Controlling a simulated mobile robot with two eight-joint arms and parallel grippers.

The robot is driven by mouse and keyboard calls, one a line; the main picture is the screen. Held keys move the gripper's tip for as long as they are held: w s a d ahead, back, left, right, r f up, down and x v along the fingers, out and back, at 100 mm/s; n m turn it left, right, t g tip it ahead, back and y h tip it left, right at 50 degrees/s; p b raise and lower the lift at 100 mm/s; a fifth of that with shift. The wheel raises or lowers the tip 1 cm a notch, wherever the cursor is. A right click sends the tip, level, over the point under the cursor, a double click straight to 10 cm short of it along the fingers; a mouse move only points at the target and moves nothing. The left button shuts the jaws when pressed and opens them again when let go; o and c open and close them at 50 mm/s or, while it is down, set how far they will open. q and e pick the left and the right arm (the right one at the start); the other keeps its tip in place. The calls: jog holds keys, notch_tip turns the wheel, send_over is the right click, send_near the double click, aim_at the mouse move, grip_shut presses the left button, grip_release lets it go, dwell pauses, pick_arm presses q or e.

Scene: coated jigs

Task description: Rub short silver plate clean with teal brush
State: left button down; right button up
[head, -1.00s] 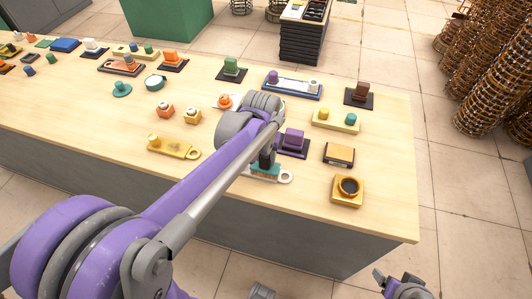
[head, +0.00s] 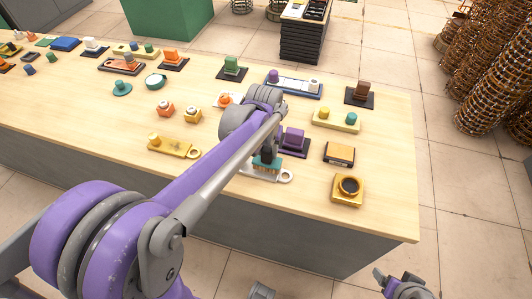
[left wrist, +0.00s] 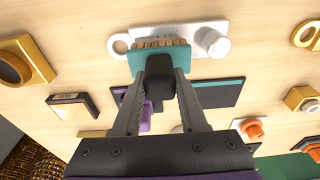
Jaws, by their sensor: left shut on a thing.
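My left gripper (left wrist: 160,85) is shut on the teal brush (left wrist: 150,57), which also shows in the head view (head: 267,161). The brush's tan bristles point at the short silver plate (left wrist: 198,30), over its middle. They look to be at its surface; exact contact is hard to tell. The plate has a ring at one end and a pale round knob at the other. In the head view the plate (head: 262,175) lies near the table's front edge, partly hidden by the brush and my arm. My right gripper (head: 398,284) is low at the bottom right, away from the table.
A purple-handled block (head: 293,140) stands just right of the brush. A yellow plate (head: 174,148) lies to the left. A dark teal-edged pad (left wrist: 218,94) lies beside the gripper.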

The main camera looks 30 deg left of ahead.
pick_arm(q)
notch_tip(320, 180, up, 7)
jog(key=p, duration=0.4)
jog(key=shift+r, duration=0.1)
pick_arm(e)
jog(key=r, duration=0.1)
jog(key=w+r, duration=0.1)
jog(key=r, duration=0.3)
jog(key=shift+w+r, duration=0.25)
jog(key=shift+w, duration=0.1)
jog(key=shift+s, duration=0.15)
pick_arm(q)
jog(key=shift+s, duration=0.1)
